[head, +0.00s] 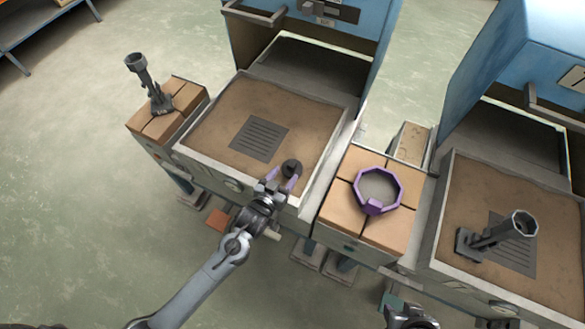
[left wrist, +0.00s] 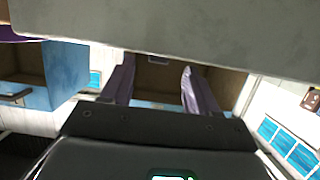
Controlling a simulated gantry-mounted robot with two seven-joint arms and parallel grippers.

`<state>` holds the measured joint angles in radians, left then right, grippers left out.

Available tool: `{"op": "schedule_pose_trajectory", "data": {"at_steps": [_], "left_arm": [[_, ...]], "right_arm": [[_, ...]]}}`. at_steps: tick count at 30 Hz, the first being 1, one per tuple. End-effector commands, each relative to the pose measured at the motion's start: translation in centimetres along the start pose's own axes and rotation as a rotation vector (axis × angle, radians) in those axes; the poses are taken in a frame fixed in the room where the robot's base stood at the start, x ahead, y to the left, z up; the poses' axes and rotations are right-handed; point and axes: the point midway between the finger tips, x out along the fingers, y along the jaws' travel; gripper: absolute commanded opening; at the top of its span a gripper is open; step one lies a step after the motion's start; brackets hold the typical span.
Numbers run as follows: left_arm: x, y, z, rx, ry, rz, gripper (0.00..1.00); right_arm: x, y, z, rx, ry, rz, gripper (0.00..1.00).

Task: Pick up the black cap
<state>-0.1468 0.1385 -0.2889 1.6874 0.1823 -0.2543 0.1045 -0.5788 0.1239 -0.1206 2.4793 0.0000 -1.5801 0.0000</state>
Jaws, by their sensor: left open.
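The small dark round cap (head: 291,168) lies on the sandy bed of the left tray (head: 328,180), near its front right corner. My left gripper (head: 278,183) is open, its purple fingers pointing at the cap from the front side. I cannot tell whether they touch it. In the left wrist view the two purple fingers (left wrist: 155,82) are apart, and no cap can be made out between them. My right gripper (head: 410,318) shows only partly at the bottom edge; its jaws are not clear.
A purple ring (head: 377,190) lies on the brick-topped stand right of the tray. A grey shell tool (head: 150,85) stands on the left bricks (head: 183,97). Another lies in the right tray (head: 490,243). Blue furnaces (head: 375,40) rise behind. The left tray's middle is clear.

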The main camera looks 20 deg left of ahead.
Motion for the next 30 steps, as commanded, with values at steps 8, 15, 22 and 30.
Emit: {"op": "schedule_pose_trajectory", "data": {"at_steps": [8, 15, 22, 30], "left_arm": [[3.5, 0.1, -0.2, 0.001, 0.001, 0.000, 0.60], [4.8, 0.1, -0.3, 0.000, 0.000, 0.001, 0.60], [4.8, 0.1, -0.3, 0.000, 0.000, 0.001, 0.52], [4.8, 0.1, -0.3, 0.000, 0.000, 0.000, 0.11]], "right_arm": [[1.2, 0.0, 0.4, 0.001, 0.000, 0.000, 0.43], [1.4, -0.1, 0.5, 0.003, 0.000, -0.001, 0.43], [1.4, -0.2, 0.4, 0.006, 0.001, -0.004, 0.43], [1.4, -0.2, 0.4, 0.007, 0.001, -0.005, 0.43]]}}
